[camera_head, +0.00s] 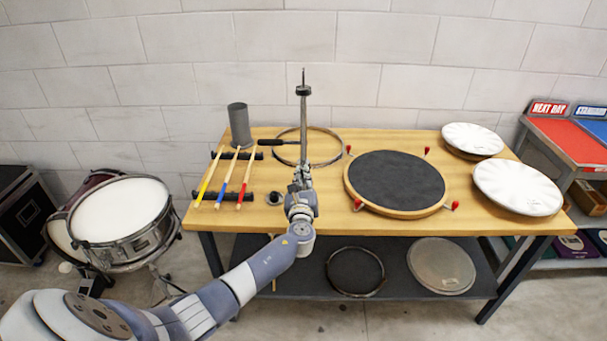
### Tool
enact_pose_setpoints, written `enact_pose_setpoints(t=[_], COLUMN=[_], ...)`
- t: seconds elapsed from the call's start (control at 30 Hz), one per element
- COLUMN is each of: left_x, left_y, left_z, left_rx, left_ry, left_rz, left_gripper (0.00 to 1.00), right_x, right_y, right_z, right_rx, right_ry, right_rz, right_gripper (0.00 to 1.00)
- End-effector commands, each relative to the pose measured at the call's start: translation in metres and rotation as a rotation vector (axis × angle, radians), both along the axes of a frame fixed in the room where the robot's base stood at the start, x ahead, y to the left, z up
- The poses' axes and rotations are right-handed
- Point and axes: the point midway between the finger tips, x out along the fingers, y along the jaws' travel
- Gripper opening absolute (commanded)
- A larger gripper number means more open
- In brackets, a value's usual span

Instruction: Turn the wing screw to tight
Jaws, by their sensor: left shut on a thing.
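A thin upright metal stand (304,125) with a dark disc near its top rises from the bench, left of the middle. My left gripper (301,177) is at the lower part of this stand, with its arm coming in from the lower left. Its fingers are shut at the stand's wing screw. The screw itself is mostly hidden by the fingers and too small to make out, so I cannot tell how tight it is. My right gripper is not in view.
The wooden bench (250,215) holds a metal hoop (335,146), a round black pad (397,181), two white drumheads (516,187), a grey cup (239,125) and coloured sticks (225,178) on black rests. A small dark round thing (273,198) lies left of my gripper. Drums (119,209) stand left.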

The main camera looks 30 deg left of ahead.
Motion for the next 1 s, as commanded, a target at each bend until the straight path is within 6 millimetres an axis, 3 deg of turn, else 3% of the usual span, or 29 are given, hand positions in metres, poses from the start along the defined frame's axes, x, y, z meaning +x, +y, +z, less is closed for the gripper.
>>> enact_pose_setpoints(t=[0.73, 0.77, 0.83, 1.0], left_x=[-0.0010, -0.0010, -0.0010, -0.0006], left_y=[-0.0007, -0.0007, -0.0005, -0.0001], left_z=[-0.0037, -0.0037, -0.0034, -0.0019], left_rx=[0.074, 0.073, 0.073, 0.073], left_ry=[0.052, 0.052, 0.051, 0.049], left_rz=[-0.002, -0.001, -0.001, -0.001], left_gripper=[0.00, 0.13, 0.29, 0.29], right_x=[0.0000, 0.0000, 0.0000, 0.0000], right_y=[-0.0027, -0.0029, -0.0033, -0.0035], right_z=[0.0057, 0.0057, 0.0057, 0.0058], right_rx=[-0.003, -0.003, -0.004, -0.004], right_ry=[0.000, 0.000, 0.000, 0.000], right_rz=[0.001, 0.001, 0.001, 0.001], right_gripper=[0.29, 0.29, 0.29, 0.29])
